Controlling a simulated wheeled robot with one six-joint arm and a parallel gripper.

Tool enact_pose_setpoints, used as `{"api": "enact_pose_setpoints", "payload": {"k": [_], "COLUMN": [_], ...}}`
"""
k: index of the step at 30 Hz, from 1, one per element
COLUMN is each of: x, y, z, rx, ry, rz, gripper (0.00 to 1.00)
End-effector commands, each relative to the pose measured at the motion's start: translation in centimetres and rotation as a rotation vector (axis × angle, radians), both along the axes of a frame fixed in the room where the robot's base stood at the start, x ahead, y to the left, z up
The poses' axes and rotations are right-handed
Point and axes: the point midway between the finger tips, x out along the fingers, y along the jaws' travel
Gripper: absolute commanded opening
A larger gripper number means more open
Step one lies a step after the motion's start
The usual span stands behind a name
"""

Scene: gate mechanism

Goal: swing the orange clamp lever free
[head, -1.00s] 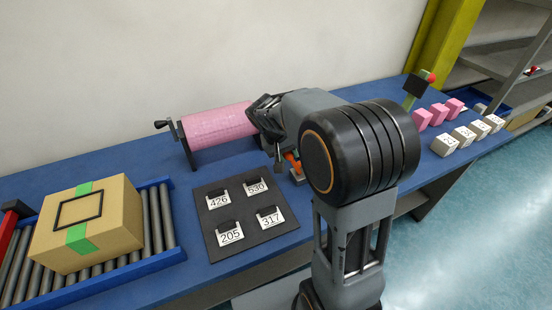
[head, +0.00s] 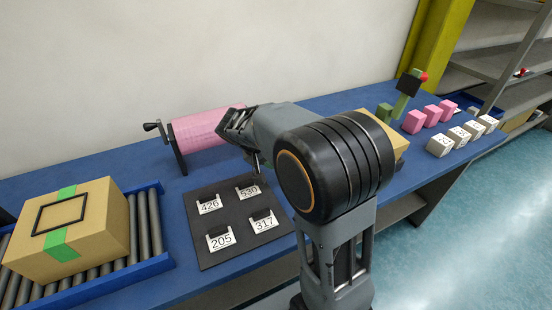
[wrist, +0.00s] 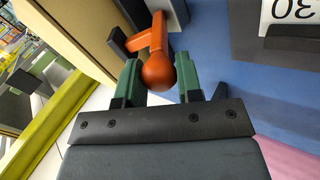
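The orange clamp lever (wrist: 157,42) shows in the wrist view as a bent bar with a round knob at its end. My gripper (wrist: 159,75) has its green fingers on either side of the knob, and the knob fills the gap between them. I see no clear space between knob and fingers. A dark grey clamp part (wrist: 120,42) sits beside the lever's bar. In the head view my arm hides the lever and the fingers.
A tan box (wrist: 75,40) stands close on the left in the wrist view. A dark board (head: 232,240) with numbered tags lies in front of the pink roller (head: 200,130). A cardboard box (head: 75,230) rests on the roller conveyor (head: 150,225). Pink blocks (head: 414,122) stand far right.

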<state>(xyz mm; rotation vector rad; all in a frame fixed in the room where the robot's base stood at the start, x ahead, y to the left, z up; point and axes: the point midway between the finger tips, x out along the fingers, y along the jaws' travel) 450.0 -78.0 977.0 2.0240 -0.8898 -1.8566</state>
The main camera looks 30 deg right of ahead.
Motion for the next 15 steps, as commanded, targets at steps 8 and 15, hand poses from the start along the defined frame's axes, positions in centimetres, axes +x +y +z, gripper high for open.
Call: {"api": "enact_pose_setpoints", "payload": {"k": [8,15], "x": [-0.05,-0.04], "y": [0.01,0.03], "z": [-0.12,-0.02], "rx": [0.002,0.002], "ry": [0.003,0.002], "rz": [-0.001,-0.002], "gripper": [0.58,0.58]}}
